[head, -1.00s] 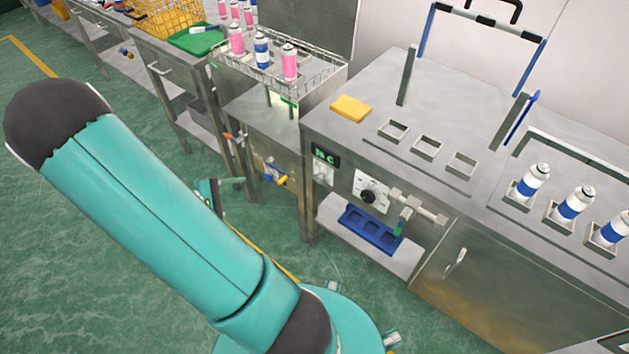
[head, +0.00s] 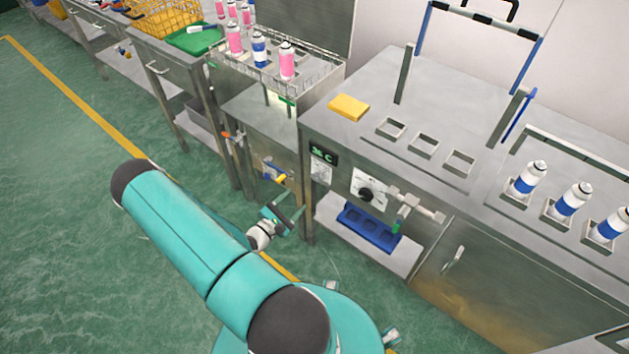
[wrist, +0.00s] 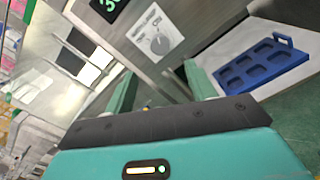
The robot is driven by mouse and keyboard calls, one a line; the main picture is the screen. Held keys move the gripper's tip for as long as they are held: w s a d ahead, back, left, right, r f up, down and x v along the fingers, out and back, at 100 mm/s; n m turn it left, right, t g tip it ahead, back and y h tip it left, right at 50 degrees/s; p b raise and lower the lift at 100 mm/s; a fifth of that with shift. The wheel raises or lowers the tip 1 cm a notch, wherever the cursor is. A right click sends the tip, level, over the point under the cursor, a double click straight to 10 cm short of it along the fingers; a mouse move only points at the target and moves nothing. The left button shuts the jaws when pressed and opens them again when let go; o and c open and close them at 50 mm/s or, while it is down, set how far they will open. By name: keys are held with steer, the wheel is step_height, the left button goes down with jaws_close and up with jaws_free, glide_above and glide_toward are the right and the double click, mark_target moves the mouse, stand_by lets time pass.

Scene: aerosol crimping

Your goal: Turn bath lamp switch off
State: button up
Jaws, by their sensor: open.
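A white switch plate (wrist: 153,36) with a round light-grey knob (wrist: 158,44) is on the metal front panel, ahead of my fingers in the wrist view. Its lettering is small; "ON" seems readable beside the knob. In the head view the plate (head: 320,171) sits just under the green display (head: 323,154). My gripper (head: 288,208) is low, to the left of and below the plate. In the wrist view my gripper (wrist: 159,70) shows two separated teal fingers with nothing between them. The plate lies beyond the fingertips, apart from them.
A second plate with a black knob (head: 367,194), pipes (head: 412,203) and a blue tray (head: 369,228) are right of the switch. Green floor (head: 70,230) is open at left.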

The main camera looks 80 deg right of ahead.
mark_target(316, 178)
steer(key=x, duration=1.1)
steer(key=shift+s+d, duration=0.2)
steer(key=shift+d, duration=0.1)
steer(key=shift+c, duration=0.3)
steer(key=c, duration=0.9)
steer(key=shift+n, duration=0.4)
steer(key=n, duration=0.4)
steer(key=shift+w+n, duration=0.15)
steer(key=shift+n, duration=0.15)
steer(key=n, duration=0.6)
steer(key=shift+n, duration=0.4)
